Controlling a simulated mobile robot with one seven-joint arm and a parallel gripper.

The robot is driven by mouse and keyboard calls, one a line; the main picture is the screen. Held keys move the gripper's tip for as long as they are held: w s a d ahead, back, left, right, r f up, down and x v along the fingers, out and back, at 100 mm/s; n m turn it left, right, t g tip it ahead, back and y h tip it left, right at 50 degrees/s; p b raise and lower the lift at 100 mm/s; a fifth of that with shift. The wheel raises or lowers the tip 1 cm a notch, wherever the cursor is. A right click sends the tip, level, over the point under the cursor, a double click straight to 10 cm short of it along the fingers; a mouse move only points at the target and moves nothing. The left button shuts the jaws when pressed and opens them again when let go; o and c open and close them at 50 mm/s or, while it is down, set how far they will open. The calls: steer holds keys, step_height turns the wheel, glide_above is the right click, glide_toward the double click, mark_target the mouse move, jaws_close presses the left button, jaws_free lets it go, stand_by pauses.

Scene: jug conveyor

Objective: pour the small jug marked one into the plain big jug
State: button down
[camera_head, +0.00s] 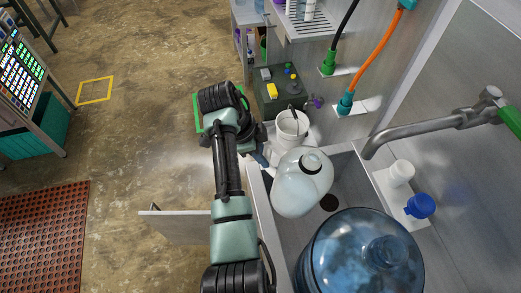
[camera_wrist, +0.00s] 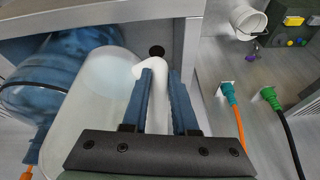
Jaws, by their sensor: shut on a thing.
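A small whitish translucent jug (camera_head: 300,190) with a dark ring at its neck is at the sink, right of my gripper (camera_head: 263,157). In the wrist view my gripper (camera_wrist: 163,72) has its blue fingers shut on the white handle of the small jug (camera_wrist: 92,112). No number shows on its visible side. A big clear-blue jug (camera_head: 345,262) stands in front of it, at the bottom of the head view; the big jug also shows in the wrist view (camera_wrist: 58,75). The small jug is beside the big jug; I cannot tell whether it touches the basin floor.
The steel basin has a dark drain (camera_head: 329,203). A tap (camera_head: 425,127) reaches in from the right. White (camera_head: 401,172) and blue (camera_head: 420,206) caps sit on the right ledge. A white container (camera_head: 291,128) and a dark box (camera_head: 272,100) stand behind. Open floor lies left.

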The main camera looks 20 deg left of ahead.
steer(key=shift+s+d+r+t+y+p, duration=0.25)
steer(key=shift+d+r+y+p, duration=0.2)
steer(key=shift+r+p, duration=0.1)
steer(key=shift+s+d+r+t+y+p, duration=0.25)
steer(key=shift+d+r+y+p, duration=0.15)
steer(key=shift+p, duration=0.1)
steer(key=shift+s+d+r+m+t+y+p, duration=0.15)
steer(key=shift+s+d+r+t+y+p, duration=0.1)
steer(key=shift+d+r+y, duration=0.25)
steer(key=shift+s+d+r+m+t+y+p, duration=0.2)
steer(key=shift+d+r+y, duration=0.2)
steer(key=shift+d, duration=0.2)
steer(key=shift+a, duration=0.1)
steer(key=shift+s+d+r+y+p, duration=0.25)
steer(key=shift+d+r+p, duration=0.3)
steer(key=shift+p, duration=0.25)
